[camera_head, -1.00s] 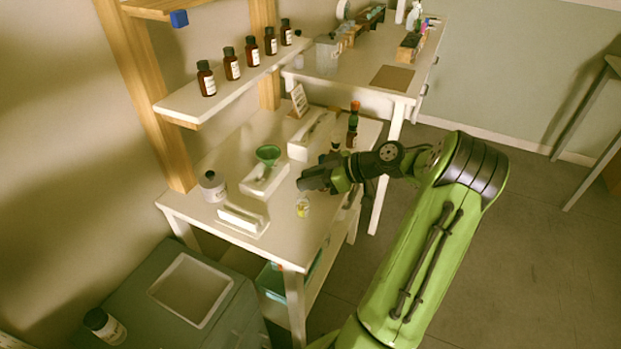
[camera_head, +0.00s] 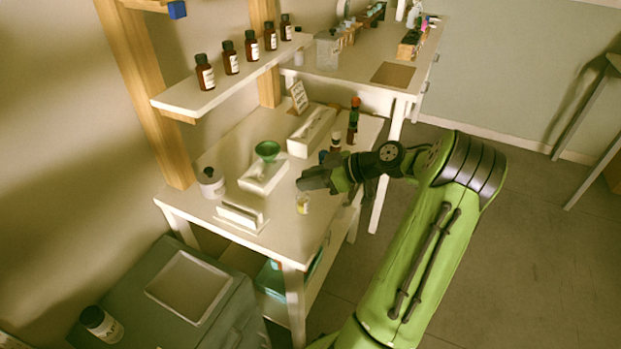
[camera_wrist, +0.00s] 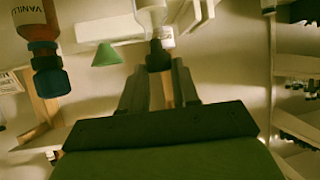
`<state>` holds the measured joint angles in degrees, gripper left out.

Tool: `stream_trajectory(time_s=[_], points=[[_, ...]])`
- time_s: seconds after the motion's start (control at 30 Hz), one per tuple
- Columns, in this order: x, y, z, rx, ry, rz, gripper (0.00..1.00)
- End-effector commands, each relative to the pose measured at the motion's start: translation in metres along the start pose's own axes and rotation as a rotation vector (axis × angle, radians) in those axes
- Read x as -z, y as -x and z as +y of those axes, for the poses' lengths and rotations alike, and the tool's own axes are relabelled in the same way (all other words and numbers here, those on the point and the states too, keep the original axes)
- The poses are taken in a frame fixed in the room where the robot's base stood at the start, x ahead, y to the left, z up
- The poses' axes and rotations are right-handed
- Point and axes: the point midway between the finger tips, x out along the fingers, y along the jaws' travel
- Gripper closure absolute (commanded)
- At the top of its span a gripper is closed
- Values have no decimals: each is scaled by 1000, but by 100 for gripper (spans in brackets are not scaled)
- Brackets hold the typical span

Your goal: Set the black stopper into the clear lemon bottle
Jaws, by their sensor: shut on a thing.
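The clear lemon bottle (camera_head: 302,205), with a yellowish label, stands near the table's front edge, just below my gripper (camera_head: 303,181). In the wrist view, which appears upside down, its clear body (camera_wrist: 150,17) is at the top centre. The black stopper (camera_wrist: 158,57) is between my fingertips (camera_wrist: 158,75), which are shut on it. It lines up with the bottle's mouth and looks at or against it; how deep it sits cannot be told. My gripper hides the stopper in the head view.
A green funnel (camera_head: 267,150) on a white stand, a white holder (camera_head: 241,217) and a rounded jar (camera_head: 211,183) stand to the left. A vanilla bottle (camera_wrist: 42,62) shows in the wrist view. Several brown bottles line the shelf (camera_head: 217,93) above. Bare tabletop (camera_head: 280,235) lies in front.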

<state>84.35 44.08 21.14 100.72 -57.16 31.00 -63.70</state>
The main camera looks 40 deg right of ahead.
Motion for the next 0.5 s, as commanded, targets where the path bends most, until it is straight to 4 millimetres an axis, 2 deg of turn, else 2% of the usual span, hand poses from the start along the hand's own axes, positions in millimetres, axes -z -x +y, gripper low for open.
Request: stream_trajectory(time_s=[0.5], points=[[-12,-7,0,0,0,0,99]])
